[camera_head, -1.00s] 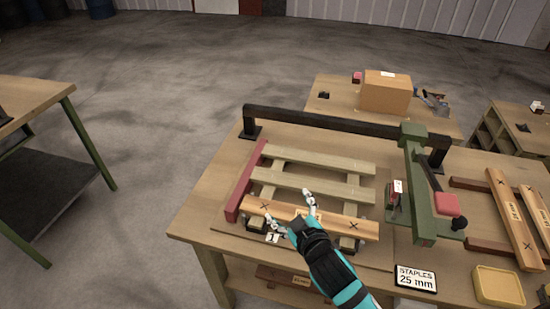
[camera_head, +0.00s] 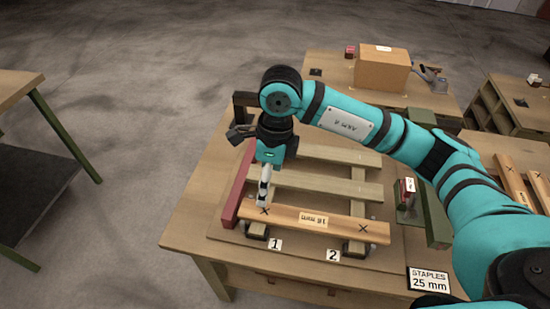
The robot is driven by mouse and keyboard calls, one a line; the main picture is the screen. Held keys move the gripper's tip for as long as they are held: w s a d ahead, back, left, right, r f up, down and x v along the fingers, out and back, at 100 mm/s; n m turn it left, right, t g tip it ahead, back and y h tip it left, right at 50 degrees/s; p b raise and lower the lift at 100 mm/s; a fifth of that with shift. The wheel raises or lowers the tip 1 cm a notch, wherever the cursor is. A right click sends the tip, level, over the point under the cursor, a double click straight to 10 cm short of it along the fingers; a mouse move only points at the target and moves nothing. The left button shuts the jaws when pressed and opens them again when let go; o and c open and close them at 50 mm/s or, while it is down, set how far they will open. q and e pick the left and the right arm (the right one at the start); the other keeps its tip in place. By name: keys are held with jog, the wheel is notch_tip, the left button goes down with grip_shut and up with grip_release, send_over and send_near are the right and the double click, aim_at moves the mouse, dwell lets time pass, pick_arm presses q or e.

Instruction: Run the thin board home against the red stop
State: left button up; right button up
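The thin board (camera_head: 340,226) is light wood with an "18 mm" label and two black X marks. It lies across the near end of the slatted frame, above number tags 1 and 2. The red stop (camera_head: 235,190) runs along the frame's left side. The board's left end is close to the stop; I cannot tell whether they touch. My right gripper (camera_head: 263,201) points down at the board's left X mark, its fingertips at or just above the wood. Its fingers show edge-on, so their opening is unclear. My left gripper is not in view.
Two paler slats (camera_head: 330,187) lie behind the board. A green stapler arm (camera_head: 437,220) stands to the right, partly hidden by my arm. A "STAPLES 25 mm" sign (camera_head: 429,280) lies at front right. A cardboard box (camera_head: 382,70) sits on the table behind.

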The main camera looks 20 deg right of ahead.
jog(key=d+h, duration=0.2)
jog(key=d, duration=0.1)
jog(key=p, duration=0.4)
send_near(278, 214)
jog(key=f, duration=0.7)
jog(key=shift+s+d+f, duration=0.15)
jog(key=shift+d+f, duration=0.05)
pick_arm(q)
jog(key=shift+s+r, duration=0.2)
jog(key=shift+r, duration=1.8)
pick_arm(e)
jog(key=shift+f, duration=0.75)
